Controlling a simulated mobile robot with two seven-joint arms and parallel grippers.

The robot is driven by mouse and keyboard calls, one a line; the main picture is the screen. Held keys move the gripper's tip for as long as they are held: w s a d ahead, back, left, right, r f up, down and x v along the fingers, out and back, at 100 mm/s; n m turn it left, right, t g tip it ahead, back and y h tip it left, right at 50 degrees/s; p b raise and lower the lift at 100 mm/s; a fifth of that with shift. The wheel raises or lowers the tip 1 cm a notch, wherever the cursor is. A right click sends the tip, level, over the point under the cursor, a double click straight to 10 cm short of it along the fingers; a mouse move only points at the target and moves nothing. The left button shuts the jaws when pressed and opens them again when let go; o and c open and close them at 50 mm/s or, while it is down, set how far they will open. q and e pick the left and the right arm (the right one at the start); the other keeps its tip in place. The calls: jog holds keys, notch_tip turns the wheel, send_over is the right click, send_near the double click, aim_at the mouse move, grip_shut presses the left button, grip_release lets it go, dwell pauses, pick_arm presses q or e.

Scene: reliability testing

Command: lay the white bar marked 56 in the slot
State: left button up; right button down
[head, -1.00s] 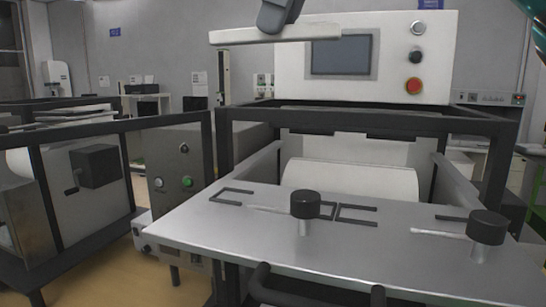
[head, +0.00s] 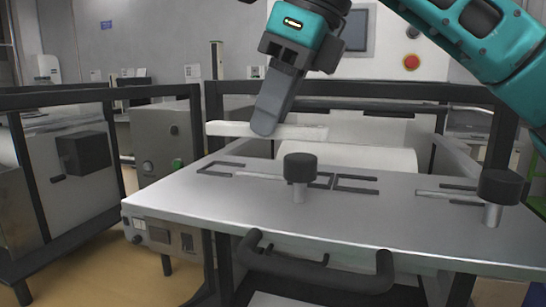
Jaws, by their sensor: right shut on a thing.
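My right gripper (head: 265,128) comes in from the upper right and is shut on a long white bar (head: 300,133). The bar lies roughly level in the air above the far left part of a metal plate. No number is readable on it. The plate (head: 330,232) carries dark bracket outlines: one at the left (head: 220,165), one in the middle (head: 357,184) and one at the right (head: 458,187). I cannot tell which of these is the slot. The bar is apart from the plate. My left gripper is out of view.
Two black knobs on posts, a left one (head: 300,168) and a right one (head: 500,187), stand up from the plate. A dark handle (head: 315,270) sticks out at its front. A white roll (head: 345,157) and a dark frame (head: 390,92) stand behind it.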

aim_at(282, 125)
jog(key=shift+f+b, duration=0.35)
jog(key=shift+f, duration=1.9)
jog(key=shift+f, duration=0.15)
jog(key=c, duration=1)
grip_release()
jog(key=shift+d+r, duration=0.1)
jog(key=shift+r, duration=0.35)
jog(key=p+v, duration=0.1)
jog(key=v, duration=1)
jog(key=shift+r+p, duration=0.25)
jog(key=shift+p, duration=0.15)
